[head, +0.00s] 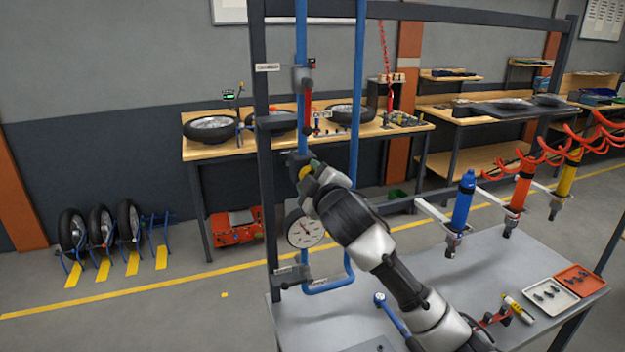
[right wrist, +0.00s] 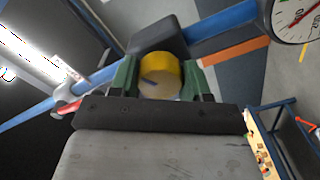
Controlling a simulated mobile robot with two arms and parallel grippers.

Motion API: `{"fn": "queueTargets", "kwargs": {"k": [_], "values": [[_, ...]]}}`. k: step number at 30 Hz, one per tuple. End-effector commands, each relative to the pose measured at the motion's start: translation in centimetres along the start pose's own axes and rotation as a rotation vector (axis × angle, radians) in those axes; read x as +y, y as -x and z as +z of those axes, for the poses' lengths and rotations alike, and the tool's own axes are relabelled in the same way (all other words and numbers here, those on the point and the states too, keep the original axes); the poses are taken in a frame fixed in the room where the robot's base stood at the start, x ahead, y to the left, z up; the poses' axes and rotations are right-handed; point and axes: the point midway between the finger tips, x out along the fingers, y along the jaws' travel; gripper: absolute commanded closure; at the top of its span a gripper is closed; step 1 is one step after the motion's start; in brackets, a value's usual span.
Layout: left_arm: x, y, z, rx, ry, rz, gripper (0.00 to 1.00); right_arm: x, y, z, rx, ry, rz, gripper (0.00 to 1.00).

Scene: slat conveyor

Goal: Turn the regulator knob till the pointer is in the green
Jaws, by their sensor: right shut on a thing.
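The yellow regulator knob (right wrist: 161,73) sits between the two green fingers of my right gripper (right wrist: 165,80) in the right wrist view. The gripper is shut on it. In the head view my right gripper (head: 312,174) reaches the regulator on the blue pipe and hides most of the knob. The white round gauge (head: 305,229) hangs just below the gripper. Its edge also shows at the top right of the right wrist view (right wrist: 297,16), with a red pointer. I cannot make out whether the pointer lies in a green band. My left gripper is not in view.
Blue pipes (head: 356,110) and a dark frame post (head: 262,150) stand close around my right gripper. A blue-handled lever (head: 390,312) rises from the grey bench (head: 490,262). Blue, orange (head: 518,195) and yellow tools hang at the right.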

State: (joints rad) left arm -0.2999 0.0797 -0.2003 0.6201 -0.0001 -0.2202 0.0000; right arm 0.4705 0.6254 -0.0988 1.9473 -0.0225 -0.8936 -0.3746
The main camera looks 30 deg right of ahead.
Motion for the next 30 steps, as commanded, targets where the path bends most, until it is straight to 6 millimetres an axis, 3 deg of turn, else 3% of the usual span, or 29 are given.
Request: {"fn": "queueTargets", "kwargs": {"k": [12, 30], "values": [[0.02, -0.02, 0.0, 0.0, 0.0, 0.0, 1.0, -0.07, 0.0, 0.01, 0.0, -0.218, -0.001, 0.76], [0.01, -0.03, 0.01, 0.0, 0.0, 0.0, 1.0, -0.08, 0.0, 0.01, 0.0, -0.255, -0.001, 0.76]]}}
